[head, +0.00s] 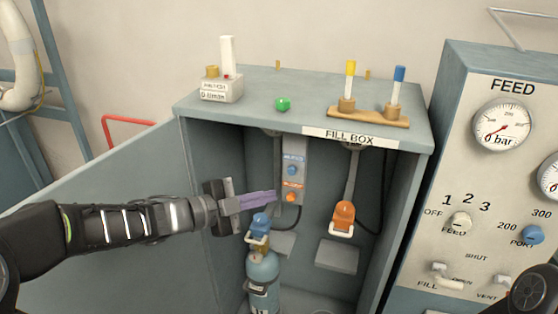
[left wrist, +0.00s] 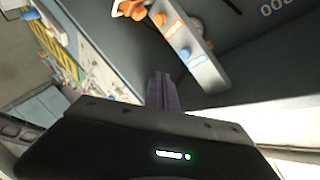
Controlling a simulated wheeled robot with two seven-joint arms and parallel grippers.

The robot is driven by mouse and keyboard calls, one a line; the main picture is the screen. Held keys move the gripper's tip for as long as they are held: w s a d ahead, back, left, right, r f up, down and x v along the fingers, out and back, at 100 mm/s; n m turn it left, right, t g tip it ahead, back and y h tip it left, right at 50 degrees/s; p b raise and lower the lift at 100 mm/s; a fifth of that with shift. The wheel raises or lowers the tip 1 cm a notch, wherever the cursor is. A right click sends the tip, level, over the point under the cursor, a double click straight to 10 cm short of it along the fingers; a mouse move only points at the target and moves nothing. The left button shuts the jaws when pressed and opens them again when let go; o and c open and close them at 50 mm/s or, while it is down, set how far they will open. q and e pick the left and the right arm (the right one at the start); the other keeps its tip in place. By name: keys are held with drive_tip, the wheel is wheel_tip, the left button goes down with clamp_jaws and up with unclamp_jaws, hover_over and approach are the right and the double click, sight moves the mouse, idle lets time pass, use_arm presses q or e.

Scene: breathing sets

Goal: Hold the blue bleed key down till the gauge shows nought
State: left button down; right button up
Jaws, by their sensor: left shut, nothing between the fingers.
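The blue key (head: 292,170) is a round button on a grey upright strip inside the open fill box, with an orange button below it. The blue key also shows in the left wrist view (left wrist: 185,53). My left gripper (head: 273,197) is shut and empty, its purple-grey fingers pointing right, left of the strip and lower than the blue key. In the left wrist view the fingertips (left wrist: 161,76) appear apart from the key. The feed gauge (head: 503,125) is on the panel at right; its red needle points lower left, its exact reading too small to tell. My right gripper is not in view.
A blue-topped cylinder (head: 262,275) stands just below my left gripper. An orange connector (head: 343,217) hangs to the right in the fill box (head: 425,140). The box's open door (head: 110,190) is at left. Colored pegs stand on its top.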

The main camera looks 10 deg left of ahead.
sight(292, 171)
use_arm(q)
drive_tip(key=shift+s+d+f+m+g+h, duration=0.1)
drive_tip(key=shift+s+d+m+g+h, duration=0.45)
drive_tip(key=shift+s+d+m, duration=0.5)
drive_tip(key=shift+w+a, duration=0.2)
drive_tip(key=shift+a, duration=0.05)
drive_tip(key=shift+w, duration=0.1)
drive_tip(key=w, duration=0.8)
drive_tip(key=shift+w+d, duration=0.3)
drive_tip(key=shift+w, duration=0.15)
idle(1.0)
drive_tip(key=shift+w, duration=0.25)
